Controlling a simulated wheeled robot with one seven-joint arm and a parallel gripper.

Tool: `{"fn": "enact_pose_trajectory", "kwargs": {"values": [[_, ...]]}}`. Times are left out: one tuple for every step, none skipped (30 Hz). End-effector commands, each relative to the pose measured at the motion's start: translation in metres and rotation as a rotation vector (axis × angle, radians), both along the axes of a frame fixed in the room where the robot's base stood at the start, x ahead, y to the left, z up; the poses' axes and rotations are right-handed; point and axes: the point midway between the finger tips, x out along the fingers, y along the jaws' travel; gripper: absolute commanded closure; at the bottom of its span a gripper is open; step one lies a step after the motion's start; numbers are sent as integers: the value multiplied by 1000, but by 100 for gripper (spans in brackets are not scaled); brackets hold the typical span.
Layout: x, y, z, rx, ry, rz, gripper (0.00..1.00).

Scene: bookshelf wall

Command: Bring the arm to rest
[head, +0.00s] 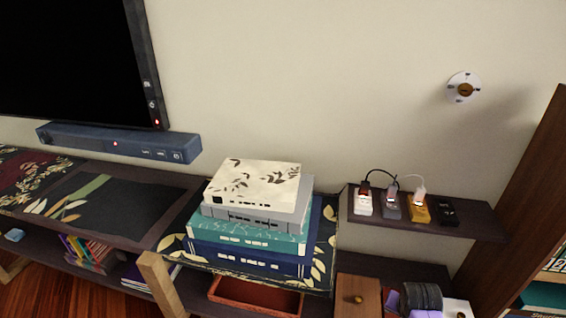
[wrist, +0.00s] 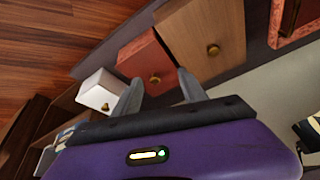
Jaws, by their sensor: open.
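My gripper (wrist: 160,79) shows in the wrist view as a purple body with two grey fingers spread apart, and nothing is held between them. The fingers point towards a row of small drawer boxes with round knobs: a light wooden one (wrist: 205,38), a red one (wrist: 143,57) and a white one (wrist: 97,90). In the head view, a purple part and a dark ribbed part at the bottom right look like my wrist, close by the wooden box (head: 357,297). The fingers cannot be made out there.
A small shelf (head: 430,222) with several plugged-in devices hangs above the boxes. Left of it, stacked books and boxes (head: 250,220) stand on a patterned cloth, above a red tray (head: 255,297). A dark upright panel (head: 520,185) bounds the right. A soundbar (head: 118,143) hangs on the left wall.

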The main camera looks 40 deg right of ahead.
Motion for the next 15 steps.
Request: {"fn": "enact_pose_trajectory", "kwargs": {"values": [[6, -5, 6, -25, -20, 13, 50], [10, -7, 10, -40, -33, 21, 50], [16, -12, 15, -66, -53, 36, 50], [20, -14, 20, -87, -68, 46, 50], [23, -17, 25, -108, -83, 57, 50], [27, -19, 31, -138, -102, 75, 50], [30, -21, 36, -162, -118, 90, 50], [33, -21, 40, -186, -133, 105, 50], [37, -20, 46, -218, -152, 129, 50], [40, -20, 52, -244, -168, 148, 50], [42, -18, 57, -269, -184, 167, 50], [45, -15, 64, -305, -205, 197, 50], [47, -11, 70, -333, -222, 221, 50], [49, -6, 76, -364, -240, 248, 50], [52, 3, 85, -406, -266, 288, 50]]}}
